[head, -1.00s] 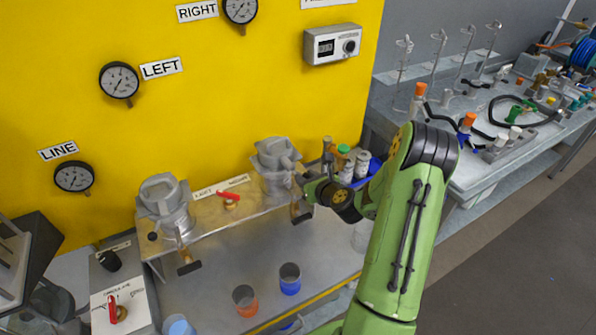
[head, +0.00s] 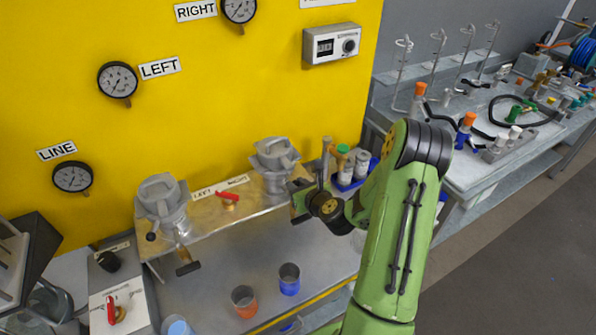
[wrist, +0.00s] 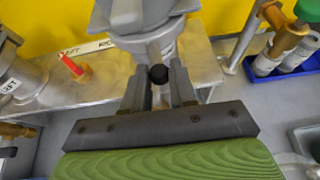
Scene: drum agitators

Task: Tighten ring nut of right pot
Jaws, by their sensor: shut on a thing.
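The right pot (head: 275,160) is a grey metal vessel with a clamped lid, on the right end of the metal shelf. It also shows at the top of the wrist view (wrist: 145,22). My gripper (wrist: 158,82) is below and in front of this pot. Its two fingers are closed in on a short handle with a black ball knob (wrist: 158,73), which seems to belong to the ring nut under the pot. The nut itself is mostly hidden. In the head view my wrist and the pot's lower fittings overlap, so the grip is hidden there.
The left pot (head: 162,200) stands on the same shelf (head: 212,212), with a red-handled valve (head: 229,196) between the pots. A blue tray (head: 345,184) with bottles is close right of my wrist.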

